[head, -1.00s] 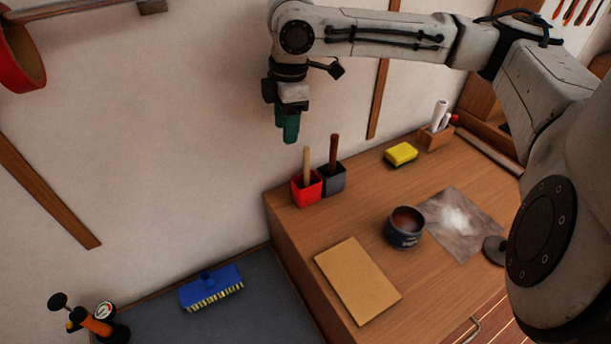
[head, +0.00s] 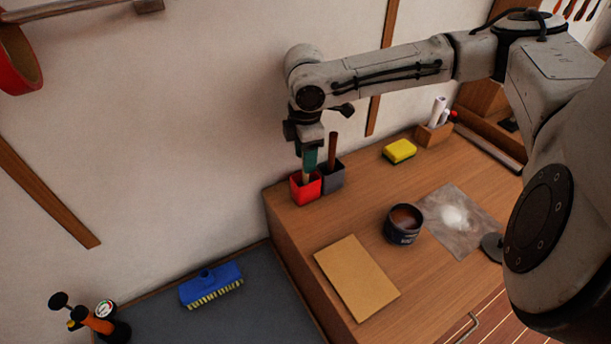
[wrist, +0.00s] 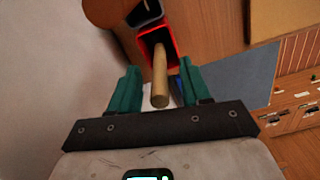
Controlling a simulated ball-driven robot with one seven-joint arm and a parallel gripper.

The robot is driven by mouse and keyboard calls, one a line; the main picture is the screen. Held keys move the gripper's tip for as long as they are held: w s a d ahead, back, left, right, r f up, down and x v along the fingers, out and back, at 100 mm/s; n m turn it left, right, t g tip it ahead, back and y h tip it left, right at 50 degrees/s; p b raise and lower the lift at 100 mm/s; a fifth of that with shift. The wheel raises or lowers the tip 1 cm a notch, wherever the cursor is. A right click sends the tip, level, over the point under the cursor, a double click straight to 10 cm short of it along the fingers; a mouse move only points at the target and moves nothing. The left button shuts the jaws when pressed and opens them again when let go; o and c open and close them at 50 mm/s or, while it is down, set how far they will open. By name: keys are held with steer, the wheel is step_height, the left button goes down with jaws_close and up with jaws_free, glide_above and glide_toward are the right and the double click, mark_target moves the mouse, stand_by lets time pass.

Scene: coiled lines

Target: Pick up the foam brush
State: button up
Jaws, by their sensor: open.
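A pale wooden handle, which I take for the foam brush (wrist: 159,78), stands upright in the red cup (head: 305,190) on the wooden bench; its lower end is hidden in the cup. My gripper (head: 309,162), with green fingers, points down over the red cup. In the wrist view my gripper (wrist: 163,88) is open, one finger on each side of the handle, with gaps on both sides. In the head view the fingers hide most of the handle.
A grey cup (head: 333,180) with a dark brown handle (head: 333,148) stands right beside the red cup. The wall (head: 230,150) is close behind. A tin (head: 404,224), a yellow sponge (head: 399,151) and a tan board (head: 357,279) lie further along the bench.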

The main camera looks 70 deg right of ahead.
steer(key=shift+f, duration=0.7)
steer(key=shift+c, duration=0.3)
jaws_close()
